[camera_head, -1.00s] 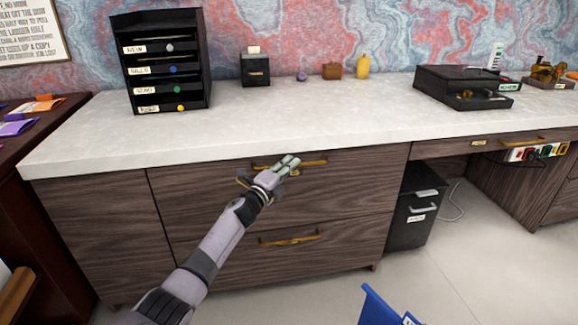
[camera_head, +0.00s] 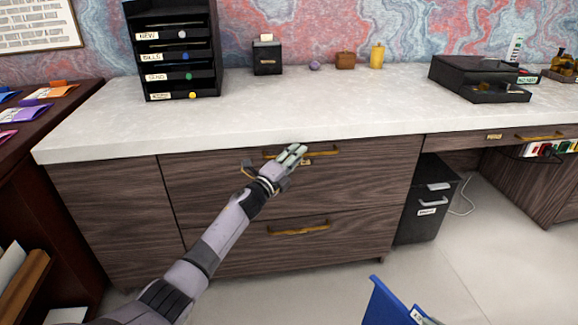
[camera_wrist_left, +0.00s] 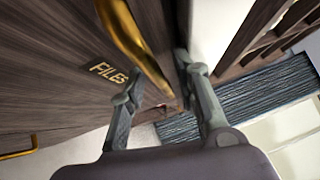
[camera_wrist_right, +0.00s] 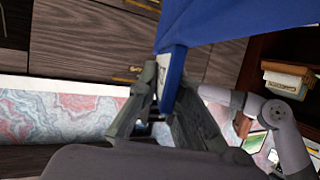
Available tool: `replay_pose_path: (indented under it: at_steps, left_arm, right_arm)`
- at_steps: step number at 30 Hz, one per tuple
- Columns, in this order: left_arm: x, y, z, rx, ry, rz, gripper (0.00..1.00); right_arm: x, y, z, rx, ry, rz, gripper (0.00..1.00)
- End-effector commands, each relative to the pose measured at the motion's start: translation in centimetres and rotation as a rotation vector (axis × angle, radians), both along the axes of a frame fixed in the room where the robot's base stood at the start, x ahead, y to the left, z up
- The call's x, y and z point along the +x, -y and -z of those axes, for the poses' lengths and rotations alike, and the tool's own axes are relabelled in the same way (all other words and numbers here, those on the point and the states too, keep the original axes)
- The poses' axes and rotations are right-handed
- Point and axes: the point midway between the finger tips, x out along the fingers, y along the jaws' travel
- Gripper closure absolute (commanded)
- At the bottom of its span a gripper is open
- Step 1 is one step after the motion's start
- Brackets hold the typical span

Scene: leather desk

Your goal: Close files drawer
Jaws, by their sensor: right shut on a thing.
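The files drawer (camera_head: 370,185) is the upper wide drawer under the counter, with a gold bar handle (camera_head: 326,153). Its front looks about flush in the head view; a small gap cannot be ruled out. The FILES label (camera_wrist_left: 108,74) reads clearly in the left wrist view, beside the handle (camera_wrist_left: 128,38). My left gripper (camera_head: 293,153) is at the handle, and it also shows in the left wrist view (camera_wrist_left: 160,75) with fingers apart and the handle running between them. Contact is unclear. My right gripper (camera_wrist_right: 165,92) is shut on a blue folder (camera_wrist_right: 232,20) with a white label.
A second drawer with a gold handle (camera_head: 300,229) sits below. The white counter (camera_head: 330,105) holds a black letter sorter (camera_head: 180,95), a small black box (camera_head: 267,60) and black trays (camera_head: 480,75). A black bin (camera_head: 425,215) stands under the desk part. The floor in front is open.

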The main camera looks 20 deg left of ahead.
Motion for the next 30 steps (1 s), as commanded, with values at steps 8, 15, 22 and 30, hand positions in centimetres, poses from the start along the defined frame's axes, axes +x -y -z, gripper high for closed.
replay_pose_path:
  at_steps: [8,15,22,30]
  left_arm:
    - [-3.9,-0.4,0.8,0.002,-0.004,0.008,0.71]
    - [-6.0,-0.7,1.0,0.001,-0.002,0.01,0.71]
    - [-6.2,-0.7,1.1,0.0,-0.003,0.01,0.71]
    - [-6.2,-0.7,1.1,0.0,-0.002,0.01,0.71]
  right_arm:
    - [0.0,0.0,-0.1,0.0,0.001,0.0,1.0]
    - [0.0,0.0,-0.1,0.0,0.001,0.0,1.0]
    - [0.0,0.0,-0.1,0.0,0.001,0.0,1.0]
    - [0.0,0.0,-0.1,0.0,0.001,0.0,1.0]
